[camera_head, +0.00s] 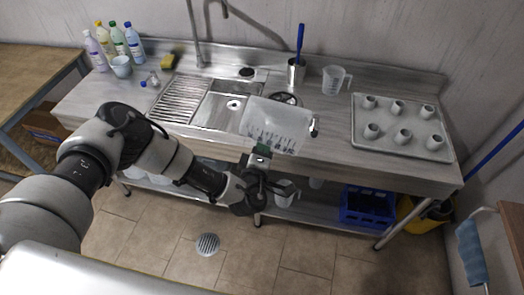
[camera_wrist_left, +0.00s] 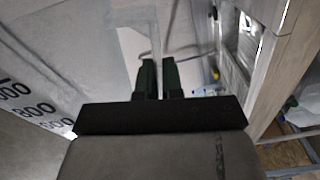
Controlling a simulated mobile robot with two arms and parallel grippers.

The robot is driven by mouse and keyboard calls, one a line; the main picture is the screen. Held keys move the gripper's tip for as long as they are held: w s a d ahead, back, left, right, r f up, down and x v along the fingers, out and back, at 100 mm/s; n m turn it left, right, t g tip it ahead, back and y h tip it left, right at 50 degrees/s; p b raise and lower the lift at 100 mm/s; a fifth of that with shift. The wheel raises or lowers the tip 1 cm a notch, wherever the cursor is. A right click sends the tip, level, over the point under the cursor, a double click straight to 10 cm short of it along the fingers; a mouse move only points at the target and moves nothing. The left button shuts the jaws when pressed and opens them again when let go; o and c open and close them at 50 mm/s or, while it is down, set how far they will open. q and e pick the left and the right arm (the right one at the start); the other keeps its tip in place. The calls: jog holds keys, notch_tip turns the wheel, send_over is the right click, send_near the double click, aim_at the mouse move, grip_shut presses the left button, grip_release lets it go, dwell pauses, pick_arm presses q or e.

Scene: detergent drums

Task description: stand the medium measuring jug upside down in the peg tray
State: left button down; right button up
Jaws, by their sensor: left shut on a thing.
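My left gripper (camera_head: 260,162) is shut on a translucent measuring jug (camera_head: 275,122) and holds it in front of the sink and counter edge. In the left wrist view the dark fingers (camera_wrist_left: 160,66) meet at the jug, whose wall (camera_wrist_left: 45,98) carries dark printed numbers. Which way up it is, I cannot tell for sure. A smaller-looking jug (camera_head: 335,80) stands at the back of the counter. Another jug (camera_head: 286,193) is on the lower shelf. The peg tray (camera_head: 386,116) lies on the counter at the right with several white pegs. My right gripper is not in view.
Several bottles (camera_head: 118,40) and a cup (camera_head: 121,66) stand at the back left. A steel pot with a blue-handled brush (camera_head: 298,48) stands behind the sink (camera_head: 216,105). A blue crate (camera_head: 366,206) is below. Counter between held jug and tray looks clear.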

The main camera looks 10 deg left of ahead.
pick_arm(q)
jog(key=shift+w+a+f+n, duration=0.1)
jog(key=shift+w+n, duration=0.15)
jog(key=shift+n, duration=0.95)
jog(key=shift+w+f+n+b, duration=0.2)
jog(key=shift+n+b, duration=0.4)
jog(key=shift+n, duration=0.4)
jog(key=n+b, duration=0.1)
jog(key=n, duration=0.1)
jog(key=w+n+b, duration=0.1)
jog(key=n, duration=0.2)
jog(key=shift+w+b, duration=0.1)
jog(key=shift+b, duration=0.25)
jog(key=shift+w+r+n, duration=0.25)
jog(key=shift+r+n, duration=0.05)
jog(key=shift+n, duration=0.8)
